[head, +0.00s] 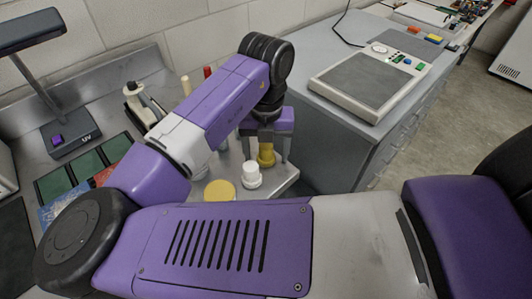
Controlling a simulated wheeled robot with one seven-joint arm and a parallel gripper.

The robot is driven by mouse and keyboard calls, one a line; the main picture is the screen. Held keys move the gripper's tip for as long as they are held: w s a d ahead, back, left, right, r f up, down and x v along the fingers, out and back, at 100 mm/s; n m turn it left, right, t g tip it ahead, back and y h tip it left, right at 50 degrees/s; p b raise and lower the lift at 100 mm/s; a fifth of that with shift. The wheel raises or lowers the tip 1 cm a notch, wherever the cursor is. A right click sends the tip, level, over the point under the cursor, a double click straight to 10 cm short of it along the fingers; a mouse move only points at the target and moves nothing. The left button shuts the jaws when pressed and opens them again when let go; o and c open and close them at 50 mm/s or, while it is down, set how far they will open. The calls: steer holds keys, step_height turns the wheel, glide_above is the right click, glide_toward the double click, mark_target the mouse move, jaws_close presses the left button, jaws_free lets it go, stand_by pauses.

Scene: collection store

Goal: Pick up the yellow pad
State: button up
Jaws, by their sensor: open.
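A flat, round yellow disc (220,190) lies near the front edge of the grey worktop, partly hidden by my arm. A darker yellow, knob-shaped piece with a wider base (266,158) stands at the worktop's right end. Which of the two is the yellow pad I cannot tell for sure. My gripper (266,150) points down and is open, with its fingers on either side of the knob-shaped piece. Whether they touch it I cannot tell. The flat disc is to the left of and nearer than my gripper.
A white knob-shaped piece (251,176) stands just in front of my gripper. Bottles (140,103), dark green panels (87,164) and a UV lamp (62,135) are to the left. A grey cabinet with a flat device (368,82) stands to the right.

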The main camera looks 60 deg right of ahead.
mark_target(266, 145)
steer(key=c, duration=1.4)
steer(key=shift+r, duration=0.1)
step_height(266, 145, up, 20)
steer(key=shift+f+p, duration=0.1)
steer(key=shift+p, duration=0.3)
